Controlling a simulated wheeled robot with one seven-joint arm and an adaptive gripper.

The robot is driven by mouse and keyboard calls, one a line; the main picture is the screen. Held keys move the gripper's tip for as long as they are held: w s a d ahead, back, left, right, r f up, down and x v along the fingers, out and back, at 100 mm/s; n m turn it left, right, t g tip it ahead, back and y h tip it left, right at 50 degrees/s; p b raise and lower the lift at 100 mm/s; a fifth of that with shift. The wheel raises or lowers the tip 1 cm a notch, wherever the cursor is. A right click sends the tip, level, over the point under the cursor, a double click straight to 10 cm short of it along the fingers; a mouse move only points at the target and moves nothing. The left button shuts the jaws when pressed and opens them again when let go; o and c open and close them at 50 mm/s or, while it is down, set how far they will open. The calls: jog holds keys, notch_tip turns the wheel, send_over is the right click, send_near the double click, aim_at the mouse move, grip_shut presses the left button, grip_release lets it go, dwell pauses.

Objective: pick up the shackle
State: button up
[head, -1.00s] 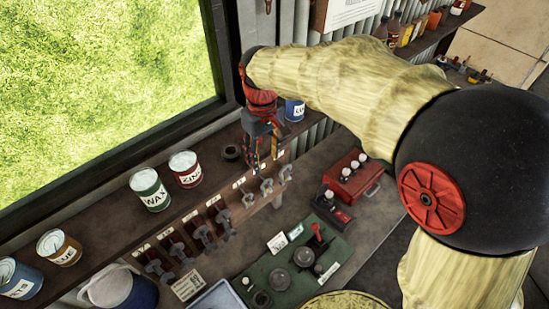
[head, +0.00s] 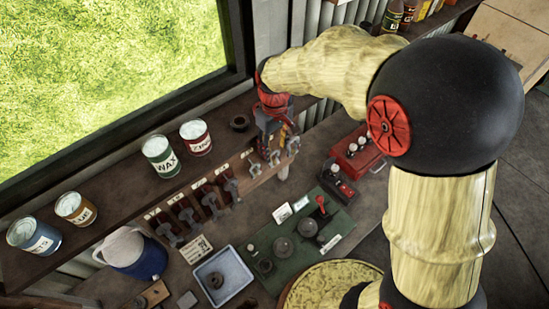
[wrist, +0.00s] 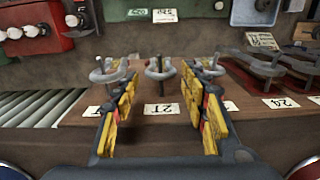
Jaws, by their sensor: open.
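Small grey metal shackles hang in a row on the front of a brown wooden rack. In the wrist view, the middle shackle (wrist: 158,70) is above a tag reading 2T. My gripper (wrist: 163,82) is open, with yellow-padded fingers on either side of this middle shackle and nothing held. A second shackle (wrist: 110,72) is by the left finger and a third shackle (wrist: 207,68) is by the right finger. In the head view, my gripper (head: 280,138) points down at the rack, partly hiding the shackles.
Paint cans (head: 161,156) stand on the shelf above. A red box (head: 358,150), a green mat (head: 318,247) with parts and a blue-grey tray (head: 246,276) lie on the bench. A window frame borders the shelf.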

notch_tip(320, 180, down, 5)
jog(key=shift+r+p, duration=0.1)
jog(key=shift+p, duration=0.25)
jog(key=c, duration=1)
